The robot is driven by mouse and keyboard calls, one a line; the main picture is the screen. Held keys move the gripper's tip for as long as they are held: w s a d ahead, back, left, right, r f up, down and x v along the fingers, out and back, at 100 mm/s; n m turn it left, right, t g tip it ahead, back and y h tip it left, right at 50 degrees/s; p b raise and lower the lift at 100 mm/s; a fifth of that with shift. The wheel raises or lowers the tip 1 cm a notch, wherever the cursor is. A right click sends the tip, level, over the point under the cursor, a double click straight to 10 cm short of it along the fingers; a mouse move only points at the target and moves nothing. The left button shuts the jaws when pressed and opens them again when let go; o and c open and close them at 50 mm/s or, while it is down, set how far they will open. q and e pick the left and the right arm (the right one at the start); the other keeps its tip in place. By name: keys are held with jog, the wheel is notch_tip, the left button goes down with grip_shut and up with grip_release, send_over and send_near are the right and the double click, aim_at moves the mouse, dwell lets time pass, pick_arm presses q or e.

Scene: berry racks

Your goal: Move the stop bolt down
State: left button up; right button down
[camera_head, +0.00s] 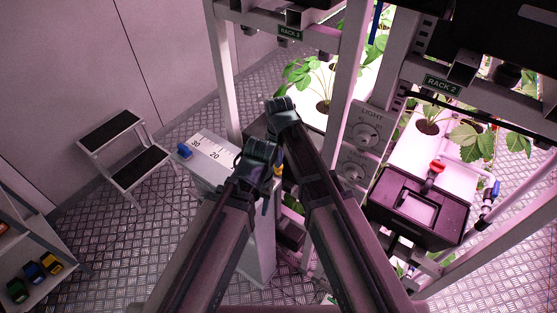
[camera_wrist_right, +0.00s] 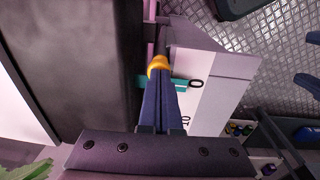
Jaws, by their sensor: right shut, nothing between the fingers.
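A pale post with a scale marked in numbers (camera_head: 212,152) stands left of my arms. In the right wrist view its white scale face (camera_wrist_right: 208,100) shows behind the fingers. A teal piece (camera_wrist_right: 178,84) sticks out by the scale beside the fingertips; I cannot tell whether it touches them or is the stop bolt.
A step stool (camera_head: 138,168) stands at the left, and a shelf with small coloured items (camera_head: 32,265) at the lower left. Plant racks and two LIGHT dials (camera_head: 368,131) stand to the right, with a dark box with a red handle (camera_head: 415,215). The floor by the stool is clear.

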jog(key=shift+s, duration=0.25)
jog(key=shift+w+r+p, duration=0.15)
jog(key=shift+r+p, duration=0.3)
jog(key=shift+p, duration=0.3)
notch_tip(320, 180, up, 9)
jog(key=p, duration=0.9)
jog(key=shift+s, duration=0.25)
